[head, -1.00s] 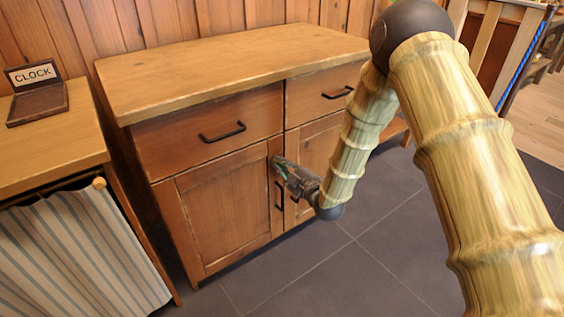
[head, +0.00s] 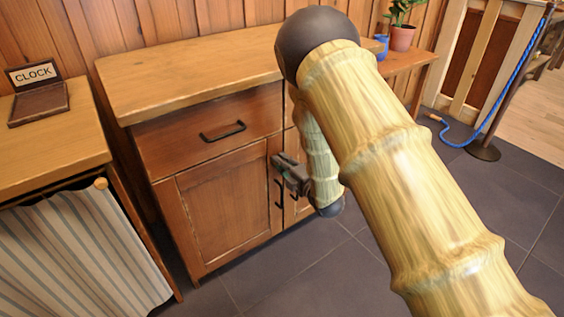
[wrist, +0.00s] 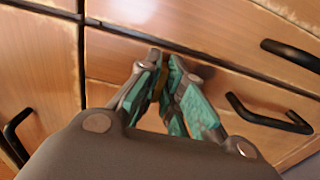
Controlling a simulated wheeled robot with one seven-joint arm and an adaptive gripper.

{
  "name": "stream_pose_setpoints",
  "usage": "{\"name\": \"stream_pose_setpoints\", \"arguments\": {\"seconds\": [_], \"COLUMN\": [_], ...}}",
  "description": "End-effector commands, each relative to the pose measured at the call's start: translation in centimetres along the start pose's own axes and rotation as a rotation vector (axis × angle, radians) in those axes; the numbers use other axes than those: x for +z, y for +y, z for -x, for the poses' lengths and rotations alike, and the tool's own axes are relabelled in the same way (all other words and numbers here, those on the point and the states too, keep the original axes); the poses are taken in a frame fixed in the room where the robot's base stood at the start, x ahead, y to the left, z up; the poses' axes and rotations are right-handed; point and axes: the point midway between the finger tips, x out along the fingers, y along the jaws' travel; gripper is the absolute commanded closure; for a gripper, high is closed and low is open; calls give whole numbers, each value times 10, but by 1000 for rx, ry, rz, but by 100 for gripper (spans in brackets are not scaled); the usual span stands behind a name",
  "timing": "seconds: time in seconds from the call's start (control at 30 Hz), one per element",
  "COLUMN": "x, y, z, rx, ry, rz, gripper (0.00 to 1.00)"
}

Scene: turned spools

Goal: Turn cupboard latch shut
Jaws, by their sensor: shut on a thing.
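The wooden cupboard (head: 225,200) has drawers above two doors, and both doors look closed. My gripper (head: 279,161) is at the top of the seam between the doors, just below the drawers. In the wrist view my gripper (wrist: 166,84) has its teal-padded fingers closed together on a small brownish piece, which seems to be the latch (wrist: 162,82). The fingers cover most of it, so I cannot tell which way it is turned. In the head view the latch is hidden behind my gripper.
Black handles stand out on the left drawer (head: 222,132) and the left door (head: 278,193). A potted plant (head: 402,38) and a blue rope (head: 500,85) are at the right. Tiled floor in front is clear.

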Motion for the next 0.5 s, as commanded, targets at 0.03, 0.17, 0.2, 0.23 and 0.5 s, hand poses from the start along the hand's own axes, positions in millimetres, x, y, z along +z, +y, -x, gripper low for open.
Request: {"name": "stream_pose_setpoints", "arguments": {"seconds": [0.03,0.17,0.2,0.23,0.5], "x": [2,2,2,2,2], "y": [1,1,1,1,0], "z": [0,0,0,0,0], "rx": [1,1,1,1,0], "ry": [-2,-2,-2,-3,-3], "rz": [7,14,14,14,13], "gripper": [100,100,100,100,86]}}
